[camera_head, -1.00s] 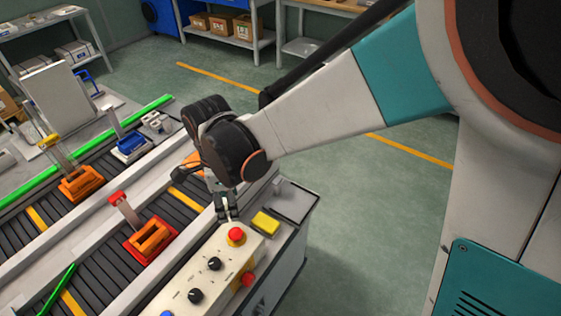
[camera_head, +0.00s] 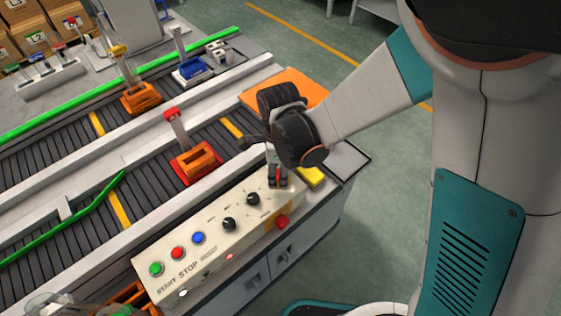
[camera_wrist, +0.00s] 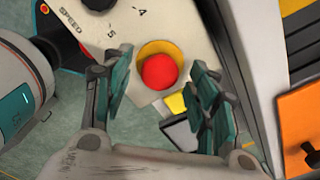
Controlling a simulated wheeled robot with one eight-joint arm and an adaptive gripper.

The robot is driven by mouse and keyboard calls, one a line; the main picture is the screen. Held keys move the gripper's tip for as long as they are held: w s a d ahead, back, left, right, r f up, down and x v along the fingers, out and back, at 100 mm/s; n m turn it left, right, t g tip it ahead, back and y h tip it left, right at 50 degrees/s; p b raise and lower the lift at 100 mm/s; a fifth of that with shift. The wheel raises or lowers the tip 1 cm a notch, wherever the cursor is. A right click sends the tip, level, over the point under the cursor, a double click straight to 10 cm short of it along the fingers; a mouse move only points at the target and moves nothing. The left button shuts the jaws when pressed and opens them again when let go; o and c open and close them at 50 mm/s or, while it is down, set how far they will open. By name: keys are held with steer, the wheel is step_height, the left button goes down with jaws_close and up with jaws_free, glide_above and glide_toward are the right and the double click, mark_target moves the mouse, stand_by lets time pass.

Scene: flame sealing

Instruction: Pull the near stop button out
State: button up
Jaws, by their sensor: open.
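The red mushroom stop button (camera_wrist: 160,72) sits on a yellow ring at the end of the cream control panel (camera_head: 182,252). In the wrist view it shows between the two fingers of my gripper (camera_wrist: 162,64); I see no clear contact. In the head view my gripper (camera_head: 277,182) points down at that end of the panel and hides most of the button, with a little red between the fingers. My gripper is open and holds nothing.
The panel also carries black knobs (camera_head: 228,224), green, red and blue buttons, and a red button (camera_head: 282,222) on its front side. A yellow block (camera_head: 312,176) lies beside my gripper. Conveyors with an orange-red carrier (camera_head: 196,162) run behind.

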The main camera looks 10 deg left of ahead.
steer(key=shift+c, duration=0.6)
jaws_close()
steer(key=shift+r+p, duration=0.35)
steer(key=shift+r, duration=0.4)
steer(key=shift+o, duration=0.6)
jaws_free()
step_height(320, 180, up, 8)
steer(key=shift+f, duration=0.25)
